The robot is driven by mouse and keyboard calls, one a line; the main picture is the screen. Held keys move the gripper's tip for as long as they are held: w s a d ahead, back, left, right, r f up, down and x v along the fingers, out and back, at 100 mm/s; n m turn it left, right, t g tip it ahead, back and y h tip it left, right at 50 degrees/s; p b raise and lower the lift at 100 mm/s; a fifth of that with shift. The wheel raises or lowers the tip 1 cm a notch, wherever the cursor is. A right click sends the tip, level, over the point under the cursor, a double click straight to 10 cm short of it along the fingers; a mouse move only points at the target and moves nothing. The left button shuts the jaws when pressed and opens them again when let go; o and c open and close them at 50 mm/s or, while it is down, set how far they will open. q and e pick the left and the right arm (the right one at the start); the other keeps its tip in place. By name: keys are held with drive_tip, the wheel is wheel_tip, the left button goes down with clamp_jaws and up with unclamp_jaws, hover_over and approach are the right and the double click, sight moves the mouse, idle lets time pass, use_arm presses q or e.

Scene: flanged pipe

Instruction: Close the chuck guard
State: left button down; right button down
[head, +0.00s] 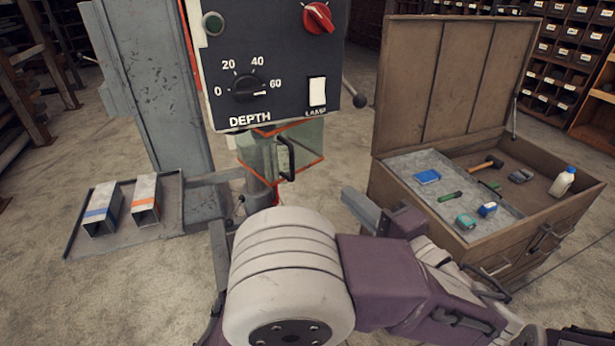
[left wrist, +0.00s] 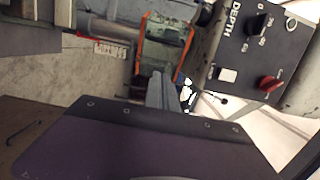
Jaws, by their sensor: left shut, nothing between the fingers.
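The chuck guard (head: 258,153) is a clear box with orange-red edges. It hangs below the dark control panel of the drill press, and its black handle (head: 287,158) faces me. In the left wrist view the guard (left wrist: 148,52) shows beyond my fingers, with its orange edges on both sides. My left gripper (head: 353,199) is shut and empty. In the head view it appears to the right of the guard and handle, apart from them. In the left wrist view the shut fingers (left wrist: 163,80) overlap the guard's lower part; contact cannot be told there. My right gripper is not in view.
The control panel (head: 280,60) has a depth knob, a lamp switch and a red knob. A tray (head: 168,210) with two square tubes stands at the left. An open wooden chest (head: 455,75) holding small tools stands close at the right. Bare floor lies between.

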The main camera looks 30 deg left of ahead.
sight(285, 140)
use_arm(q)
drive_tip(key=w+a+p, duration=0.1)
drive_tip(key=w+a, duration=0.2)
drive_tip(key=a, duration=0.8)
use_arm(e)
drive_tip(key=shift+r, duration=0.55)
use_arm(q)
drive_tip(key=shift+w, duration=0.1)
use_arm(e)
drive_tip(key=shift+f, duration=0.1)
